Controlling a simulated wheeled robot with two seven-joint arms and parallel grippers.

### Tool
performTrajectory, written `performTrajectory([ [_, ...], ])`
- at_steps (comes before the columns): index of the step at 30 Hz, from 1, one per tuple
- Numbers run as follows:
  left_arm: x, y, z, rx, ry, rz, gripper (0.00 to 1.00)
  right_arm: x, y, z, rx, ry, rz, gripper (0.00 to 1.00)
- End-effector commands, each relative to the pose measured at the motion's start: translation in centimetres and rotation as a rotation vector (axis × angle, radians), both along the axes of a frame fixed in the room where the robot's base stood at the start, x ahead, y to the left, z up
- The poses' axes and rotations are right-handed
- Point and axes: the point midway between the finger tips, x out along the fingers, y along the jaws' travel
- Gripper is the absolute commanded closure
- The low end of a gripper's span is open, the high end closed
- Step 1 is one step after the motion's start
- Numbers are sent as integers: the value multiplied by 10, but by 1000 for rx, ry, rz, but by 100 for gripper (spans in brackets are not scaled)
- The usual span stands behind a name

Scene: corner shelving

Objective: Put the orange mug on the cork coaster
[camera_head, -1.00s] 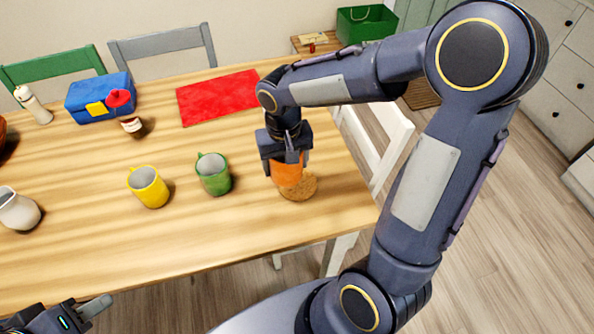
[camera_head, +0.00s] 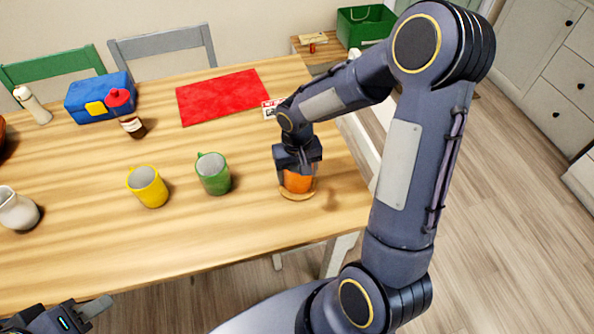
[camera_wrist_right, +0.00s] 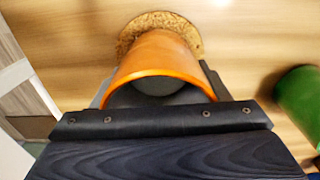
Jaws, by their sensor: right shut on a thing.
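The orange mug (camera_head: 298,183) is upright in my right gripper (camera_head: 297,172), which is shut on it. The mug is over the cork coaster (camera_head: 298,197), whose rim shows around its base in the camera_head view. In the right wrist view the mug (camera_wrist_right: 160,65) has its mouth towards the camera, with the coaster (camera_wrist_right: 160,18) beyond its base. I cannot tell for sure whether the base touches the cork. My left gripper (camera_head: 92,310) is at the bottom left, away from the mug; only part of it shows.
A green mug (camera_head: 213,176) stands left of the coaster, with a yellow mug (camera_head: 149,189) beyond it. A red placemat (camera_head: 218,97), a blue box (camera_head: 98,97), a red-topped bottle (camera_head: 127,115) and a white jug (camera_head: 17,210) are also on the table (camera_head: 100,255). The table's right edge is near the coaster.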

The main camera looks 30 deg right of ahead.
Motion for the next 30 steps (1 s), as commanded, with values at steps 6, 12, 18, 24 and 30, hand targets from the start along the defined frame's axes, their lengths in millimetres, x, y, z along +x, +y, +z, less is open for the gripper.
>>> performTrajectory([
  [6,0,0,-3,0,0,0,65,0,0,-3,0,0,0,22],
  [12,0,0,-3,0,0,0,65,0,0,-3,0,0,0,10],
  [18,0,0,-1,0,0,0,65,0,0,-1,0,0,0,10],
  [24,0,0,3,0,0,0,65,1,0,23,0,-5,-2,10],
  [30,0,0,7,0,0,0,65,1,0,68,1,-6,0,10],
])
